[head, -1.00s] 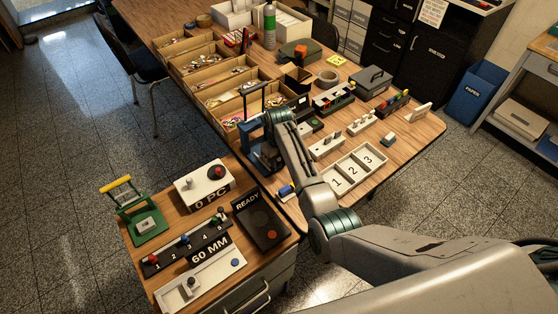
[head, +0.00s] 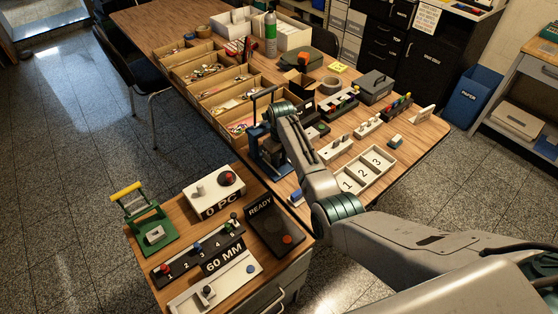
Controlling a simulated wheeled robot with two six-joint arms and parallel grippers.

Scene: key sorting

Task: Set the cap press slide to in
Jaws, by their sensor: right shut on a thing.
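The cap press (head: 271,167) is the blue stand with a tall black handle, at the near left edge of the long table. Its slide is mostly hidden behind my right arm and wrist, so I cannot tell its position. My right gripper (head: 269,132) reaches down at the press from the wrist. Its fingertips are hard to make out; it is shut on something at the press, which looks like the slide. My left gripper is not in view.
A small side table holds a READY pad (head: 275,226), a 60 MM numbered rail (head: 200,252), a 0 PC box (head: 214,190) and a green press (head: 152,230). A numbered white tray (head: 363,170) lies right of my forearm. Cardboard bins (head: 205,80) line the left edge.

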